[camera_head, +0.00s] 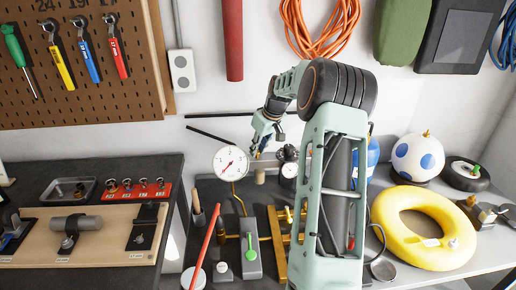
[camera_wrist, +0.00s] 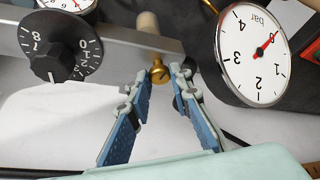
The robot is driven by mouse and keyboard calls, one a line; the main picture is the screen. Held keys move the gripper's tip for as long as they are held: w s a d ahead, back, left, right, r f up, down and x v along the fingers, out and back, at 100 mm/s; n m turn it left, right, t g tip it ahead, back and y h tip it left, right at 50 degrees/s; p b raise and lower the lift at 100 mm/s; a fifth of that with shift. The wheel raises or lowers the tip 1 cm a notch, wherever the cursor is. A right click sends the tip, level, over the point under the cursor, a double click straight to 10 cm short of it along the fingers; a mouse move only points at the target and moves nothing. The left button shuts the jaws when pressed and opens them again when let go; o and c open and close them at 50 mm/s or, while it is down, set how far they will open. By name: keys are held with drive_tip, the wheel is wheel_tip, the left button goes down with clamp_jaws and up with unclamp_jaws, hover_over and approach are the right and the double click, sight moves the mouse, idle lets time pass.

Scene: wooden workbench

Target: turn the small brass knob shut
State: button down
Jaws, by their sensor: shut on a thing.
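The small brass knob (camera_wrist: 159,71) sits at the end of a short stem in the upper middle of the wrist view. A pale round cylinder (camera_wrist: 148,22) stands behind it. My gripper (camera_wrist: 161,76) reaches up from below with its blue-padded fingers on either side of the knob, shut on it at the fingertips. In the head view my gripper (camera_head: 262,142) is at the back of the bench, beside the large white gauge (camera_head: 230,163). There the knob is too small and covered to make out clearly.
The bar gauge (camera_wrist: 258,56) is close on the right of my fingers. A black numbered dial (camera_wrist: 62,46) is close on the left. In the head view, a yellow ring (camera_head: 425,253) and a blue-spotted ball (camera_head: 417,157) lie on the right; a red-handled rod (camera_head: 206,245) leans in front.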

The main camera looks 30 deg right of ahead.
drive_tip(key=shift+d+n+y, duration=0.1)
drive_tip(key=shift+n+y, duration=0.3)
drive_tip(key=shift+n, duration=0.8)
drive_tip(key=c, duration=1.8)
unclamp_jaws()
drive_tip(key=shift+o, duration=0.2)
drive_tip(key=v, duration=1.2)
drive_tip(key=shift+w, duration=0.2)
